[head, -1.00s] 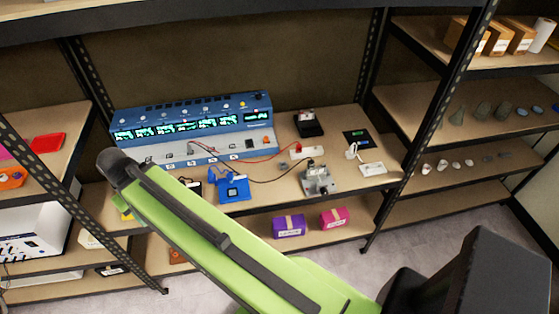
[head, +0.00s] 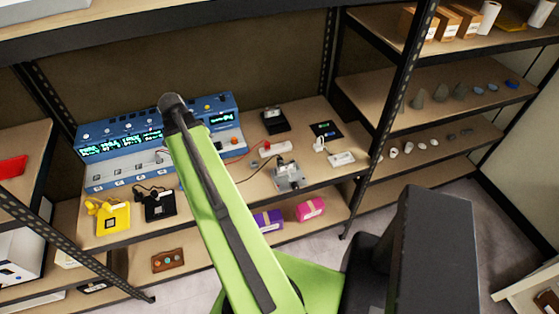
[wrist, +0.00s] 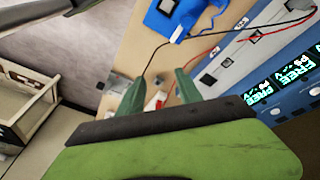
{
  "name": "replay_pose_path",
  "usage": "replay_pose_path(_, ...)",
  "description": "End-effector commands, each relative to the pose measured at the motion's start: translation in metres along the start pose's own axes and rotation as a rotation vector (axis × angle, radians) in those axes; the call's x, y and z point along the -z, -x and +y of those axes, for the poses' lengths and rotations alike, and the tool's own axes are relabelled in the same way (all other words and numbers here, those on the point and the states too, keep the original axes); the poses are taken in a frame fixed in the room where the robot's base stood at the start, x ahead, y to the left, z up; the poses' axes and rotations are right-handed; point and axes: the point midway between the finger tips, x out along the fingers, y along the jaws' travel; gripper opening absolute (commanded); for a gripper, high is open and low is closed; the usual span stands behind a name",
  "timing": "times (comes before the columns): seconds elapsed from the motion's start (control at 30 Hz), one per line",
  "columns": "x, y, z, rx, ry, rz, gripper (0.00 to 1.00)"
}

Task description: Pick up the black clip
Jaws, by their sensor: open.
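In the head view, a black clip (head: 153,190) appears to lie on a square black pad (head: 160,207) on the shelf, in front of the blue machine (head: 115,150). It is small and its exact shape is unclear. My gripper (wrist: 158,84) shows in the wrist view with its two green fingers apart and nothing held between them. A thin black cable runs behind the fingers there. The black clip cannot be made out in the wrist view. In the head view my green arm hides the gripper.
A yellow pad (head: 107,217) with a yellow clip lies left of the black pad. A blue item (wrist: 175,18) is near the fingers in the wrist view. A metal stand (head: 288,176) and a dark box (head: 275,120) are to the right. Dark shelf posts (head: 385,120) flank the shelf.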

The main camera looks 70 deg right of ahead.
Motion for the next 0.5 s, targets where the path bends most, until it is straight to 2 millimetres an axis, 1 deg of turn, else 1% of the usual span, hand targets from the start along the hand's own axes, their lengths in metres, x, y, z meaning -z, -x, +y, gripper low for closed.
replay_pose_path(0.03, 0.043, -0.005, 0.031, -0.032, -0.176, 0.016, 0.42)
replay_pose_path(0.07, 0.063, -0.009, 0.048, -0.048, -0.271, 0.026, 0.42)
replay_pose_path(0.1, 0.085, -0.014, 0.07, -0.069, -0.386, 0.041, 0.42)
replay_pose_path(0.2, 0.123, -0.023, 0.114, -0.106, -0.601, 0.071, 0.42)
replay_pose_path(0.3, 0.141, -0.027, 0.138, -0.126, -0.714, 0.09, 0.42)
replay_pose_path(0.4, 0.146, -0.029, 0.145, -0.131, -0.751, 0.096, 0.42)
replay_pose_path(0.5, 0.145, -0.032, 0.145, -0.131, -0.751, 0.096, 0.42)
